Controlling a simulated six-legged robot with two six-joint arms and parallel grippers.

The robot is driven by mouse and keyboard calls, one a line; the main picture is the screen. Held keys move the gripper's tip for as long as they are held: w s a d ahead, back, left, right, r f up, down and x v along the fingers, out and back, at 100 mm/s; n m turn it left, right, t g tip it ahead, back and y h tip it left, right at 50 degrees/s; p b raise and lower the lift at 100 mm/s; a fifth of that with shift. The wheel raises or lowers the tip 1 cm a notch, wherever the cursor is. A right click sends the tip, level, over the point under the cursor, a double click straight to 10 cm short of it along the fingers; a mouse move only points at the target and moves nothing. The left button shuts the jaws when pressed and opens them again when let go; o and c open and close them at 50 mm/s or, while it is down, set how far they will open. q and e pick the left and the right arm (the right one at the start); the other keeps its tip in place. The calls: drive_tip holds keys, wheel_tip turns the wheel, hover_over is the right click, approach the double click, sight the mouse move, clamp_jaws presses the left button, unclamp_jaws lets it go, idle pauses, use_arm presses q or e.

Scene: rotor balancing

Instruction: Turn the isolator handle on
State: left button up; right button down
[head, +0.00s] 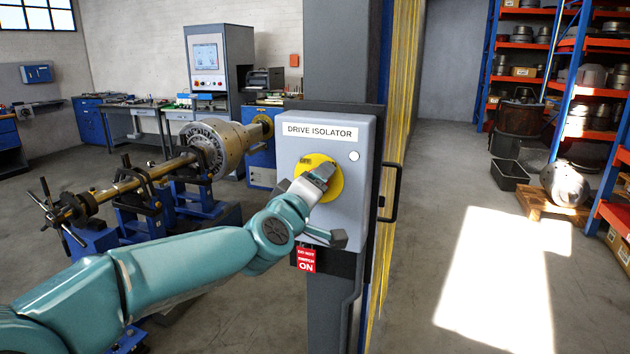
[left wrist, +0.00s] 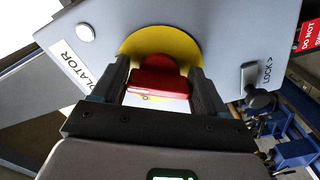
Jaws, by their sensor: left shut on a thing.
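The drive isolator is a grey box (head: 361,200) on a dark column, with a yellow round plate (head: 335,190) on its front. In the left wrist view the red handle (left wrist: 158,82) stands out from the yellow plate (left wrist: 160,42). My left gripper (head: 318,174) is at the plate in the head view and hides most of the handle there. In the left wrist view the fingers of this gripper (left wrist: 158,70) sit on both sides of the red handle, shut on it. The handle's exact angle is hard to tell. My right gripper is in neither view.
A red tag (head: 306,260) hangs below the box. A dark knob (left wrist: 257,85) sits beside the word LOCK. A black bar handle (head: 391,192) is right of the box. A rotor (head: 208,149) on blue stands is at the left.

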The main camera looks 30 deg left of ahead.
use_arm(q)
drive_tip(key=shift+f+m+p, duration=0.1)
drive_tip(key=shift+m+p, duration=0.25)
drive_tip(key=shift+m, duration=1.15)
drive_tip(key=o, duration=1)
drive_tip(key=shift+s, duration=0.1)
drive_tip(key=p+v, duration=0.1)
drive_tip(key=v, duration=1.5)
drive_tip(key=shift+s, duration=0.1)
